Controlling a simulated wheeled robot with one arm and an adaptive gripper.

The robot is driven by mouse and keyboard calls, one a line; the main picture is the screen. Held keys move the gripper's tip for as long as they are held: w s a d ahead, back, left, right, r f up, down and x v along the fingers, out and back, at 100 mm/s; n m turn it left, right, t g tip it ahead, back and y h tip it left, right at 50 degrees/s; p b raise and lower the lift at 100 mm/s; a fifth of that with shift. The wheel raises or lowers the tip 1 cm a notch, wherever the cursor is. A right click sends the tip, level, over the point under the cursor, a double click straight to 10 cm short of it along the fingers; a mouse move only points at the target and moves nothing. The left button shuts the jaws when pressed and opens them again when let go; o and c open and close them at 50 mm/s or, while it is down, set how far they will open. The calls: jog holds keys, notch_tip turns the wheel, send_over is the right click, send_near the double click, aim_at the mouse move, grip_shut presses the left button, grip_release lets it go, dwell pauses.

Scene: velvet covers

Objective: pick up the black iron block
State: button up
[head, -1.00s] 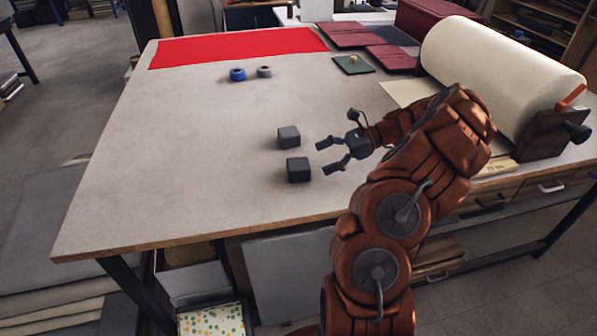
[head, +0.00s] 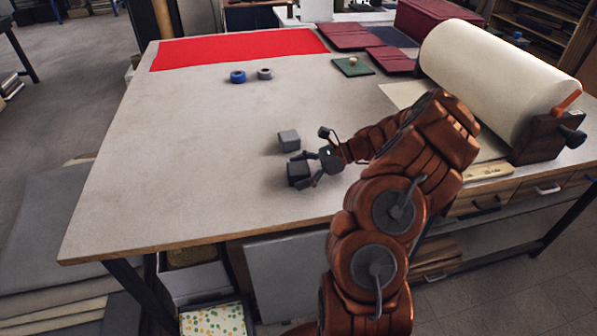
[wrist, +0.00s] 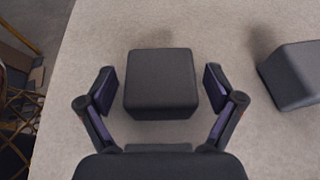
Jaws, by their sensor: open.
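A black block (head: 298,172), likely the iron one, sits on the worktable (head: 180,170) near its front edge; it also shows in the middle of the wrist view (wrist: 160,82). My gripper (head: 301,170) is open, with one finger on each side of this block. In the wrist view my gripper (wrist: 160,88) shows a gap between each finger and the block. A second block (head: 289,140), slightly greyer, stands just behind it in the head view and at the right edge of the wrist view (wrist: 295,76).
A red cloth (head: 235,48) covers the back left. A large cream roll (head: 500,80) stands at the right. The table's left and middle are clear.

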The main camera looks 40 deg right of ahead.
grip_shut()
dwell(0.8)
